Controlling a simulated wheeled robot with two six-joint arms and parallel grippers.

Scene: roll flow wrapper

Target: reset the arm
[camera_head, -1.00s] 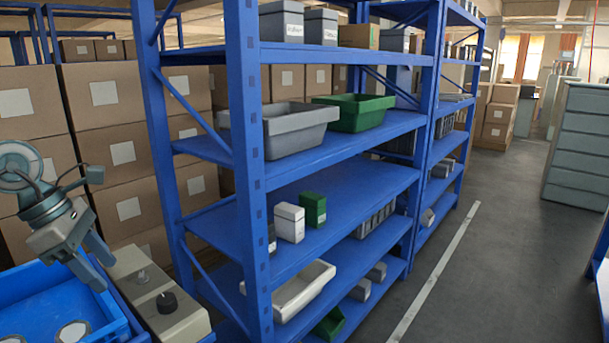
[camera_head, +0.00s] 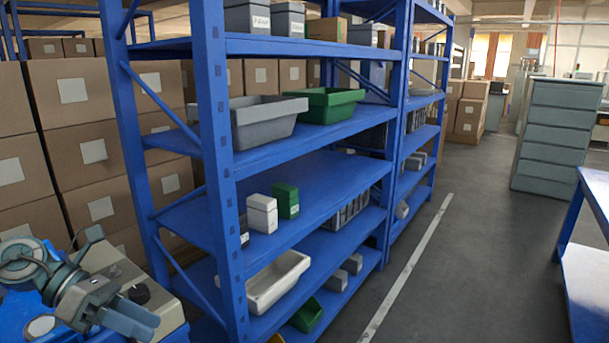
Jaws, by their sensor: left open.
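My left gripper (camera_head: 140,321) is at the lower left, with its fingers pointing to the right and a little down. It is open, and I see nothing between its fingers. It shows in front of a beige control box (camera_head: 112,262) with dark knobs, and it hides part of that box. A blue tray (camera_head: 14,312) is at the lower left corner, partly covered by my left arm. My right gripper is not in view.
A blue shelf rack (camera_head: 214,170) with bins and small boxes stands just beyond the gripper. Stacked cartons (camera_head: 70,150) are behind it. The aisle floor (camera_head: 470,260) is clear. A blue table (camera_head: 590,225) is at the right edge, near a grey drawer cabinet (camera_head: 553,135).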

